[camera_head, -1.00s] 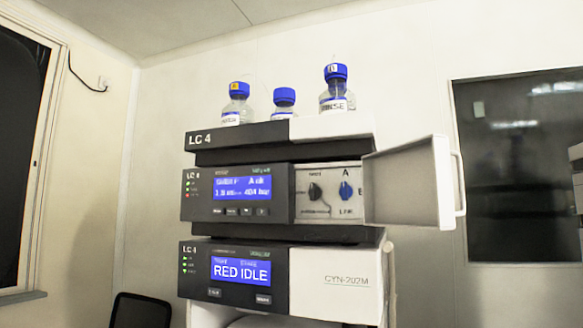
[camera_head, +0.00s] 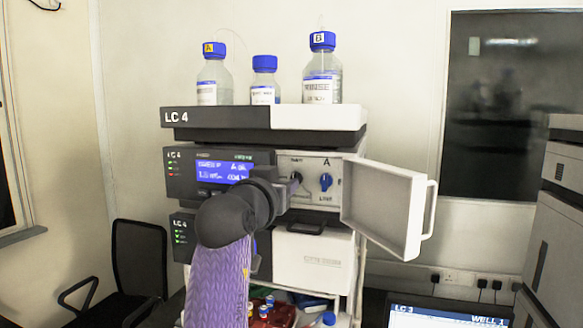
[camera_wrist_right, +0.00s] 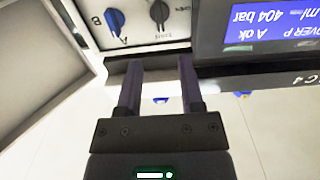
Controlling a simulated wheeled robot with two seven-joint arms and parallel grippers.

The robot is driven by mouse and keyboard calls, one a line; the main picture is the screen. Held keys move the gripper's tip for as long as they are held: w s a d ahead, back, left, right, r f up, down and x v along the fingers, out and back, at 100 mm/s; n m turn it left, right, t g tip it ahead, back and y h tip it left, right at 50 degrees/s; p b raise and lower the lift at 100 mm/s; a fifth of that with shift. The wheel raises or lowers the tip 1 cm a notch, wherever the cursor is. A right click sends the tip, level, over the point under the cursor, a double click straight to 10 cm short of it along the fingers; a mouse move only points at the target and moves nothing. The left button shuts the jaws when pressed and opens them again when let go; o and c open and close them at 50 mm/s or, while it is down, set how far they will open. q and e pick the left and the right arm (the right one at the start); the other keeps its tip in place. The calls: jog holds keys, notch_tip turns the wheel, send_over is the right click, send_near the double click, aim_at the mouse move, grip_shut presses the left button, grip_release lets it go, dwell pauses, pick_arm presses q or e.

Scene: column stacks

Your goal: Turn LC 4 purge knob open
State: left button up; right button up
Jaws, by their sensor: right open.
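The LC 4 stack (camera_head: 216,117) has its pump module's panel (camera_head: 314,163) exposed, with a black knob (camera_head: 296,177) and a blue knob (camera_head: 326,182). In the right wrist view, upside down, the black knob (camera_wrist_right: 159,12) lies just beyond the gap between my fingertips and the blue knob (camera_wrist_right: 115,22) is to its left. My right gripper (camera_wrist_right: 160,68) is open and empty, apart from both knobs. In the head view my right gripper (camera_head: 287,192) is in front of the panel by the black knob, partly hiding it. My left gripper is not in view.
The white flap door (camera_head: 384,205) stands open to the right of the panel. Several blue-capped bottles, one marked B (camera_head: 322,70), stand on top. The module's display (camera_head: 224,170) is lit. A black chair (camera_head: 138,258) is at the left.

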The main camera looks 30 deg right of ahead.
aim_at(293, 175)
jog(key=p+x, duration=0.2)
jog(key=x, duration=0.4)
jog(key=shift+r+p, duration=0.2)
jog(key=shift+p, duration=0.1)
jog(key=shift+w+d+f, duration=0.25)
jog(key=shift+w+d, duration=0.25)
jog(key=shift+d, duration=0.05)
grip_shut()
